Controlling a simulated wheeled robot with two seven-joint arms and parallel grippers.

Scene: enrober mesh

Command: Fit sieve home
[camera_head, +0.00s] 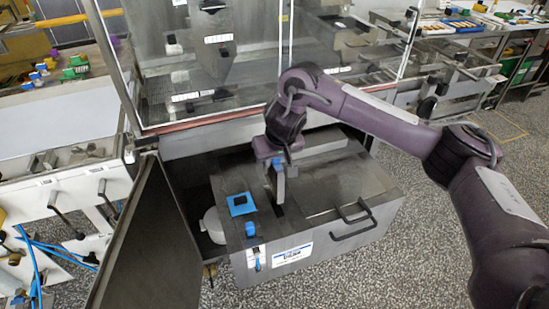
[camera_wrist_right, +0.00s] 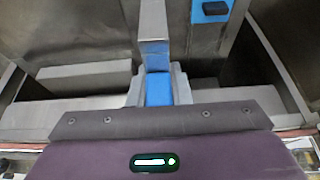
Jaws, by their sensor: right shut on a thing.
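My right gripper (camera_head: 277,159) is shut on the sieve (camera_head: 279,186), a narrow grey piece with a blue grip. The gripper points down over the top of the steel tank unit (camera_head: 345,180). The sieve hangs below the jaws, its lower end by a dark slot in the unit's top; I cannot tell whether it is inside the slot. In the right wrist view, the blue grip (camera_wrist_right: 158,90) sits between the jaws and the grey part (camera_wrist_right: 153,25) runs away from them. The sieve's mesh cannot be made out. My left gripper is not in view.
A blue square plate with a black knob (camera_head: 240,204) lies left of the slot. The unit's front has a dark handle (camera_head: 354,219) and a label. An open cabinet door (camera_head: 150,245) stands at the left. A glazed enclosure (camera_head: 215,60) rises behind.

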